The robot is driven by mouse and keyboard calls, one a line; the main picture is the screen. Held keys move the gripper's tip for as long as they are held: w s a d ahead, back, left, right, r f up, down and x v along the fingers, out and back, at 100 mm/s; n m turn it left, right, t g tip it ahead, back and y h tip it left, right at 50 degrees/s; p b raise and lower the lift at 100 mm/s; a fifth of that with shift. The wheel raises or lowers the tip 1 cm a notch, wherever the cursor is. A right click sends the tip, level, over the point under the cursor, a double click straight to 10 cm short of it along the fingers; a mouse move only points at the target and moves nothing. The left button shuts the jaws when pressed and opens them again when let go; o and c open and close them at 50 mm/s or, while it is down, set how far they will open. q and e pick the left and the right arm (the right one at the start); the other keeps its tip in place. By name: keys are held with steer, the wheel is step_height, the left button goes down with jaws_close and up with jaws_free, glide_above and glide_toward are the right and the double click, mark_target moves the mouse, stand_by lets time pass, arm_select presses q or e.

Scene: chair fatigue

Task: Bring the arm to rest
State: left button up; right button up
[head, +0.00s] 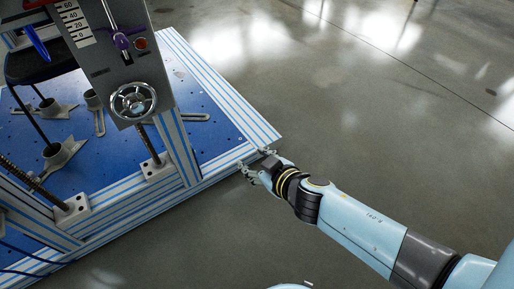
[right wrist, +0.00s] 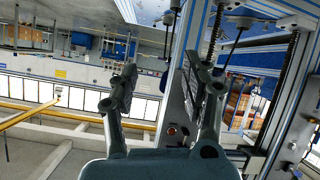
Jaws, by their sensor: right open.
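My right gripper (head: 259,168) reaches in from the lower right in the head view, with its light blue arm stretched out over the floor. It is beside the near right corner of the blue test bench and appears empty. In the right wrist view its two fingers (right wrist: 160,95) stand apart with nothing between them. I cannot tell whether the gripper touches the bench edge. My left gripper does not show in either view.
The test bench (head: 215,143) has a blue perforated top and an aluminium frame. A grey control panel (head: 112,68) with a purple lever (head: 122,40) and a handwheel (head: 133,102) stands on it. The grey floor (head: 370,130) to the right is clear.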

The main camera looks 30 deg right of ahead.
stand_by(0.3)
steer(key=s+d+f+m+g+h, duration=0.1)
steer(key=s+d+f+g, duration=0.2)
steer(key=s+f, duration=0.6)
steer(key=s+d+f+m+g, duration=0.1)
steer(key=s+d+f+g, duration=0.1)
steer(key=s+f, duration=0.65)
steer(key=s+d+f+g, duration=0.1)
steer(key=s+f+g, duration=0.2)
steer(key=s, duration=0.9)
steer(key=s+d+f+g, duration=0.1)
steer(key=s+f+g, duration=0.2)
steer(key=s, duration=0.9)
steer(key=shift+s+d+m+g, duration=0.3)
steer(key=shift+g, duration=0.1)
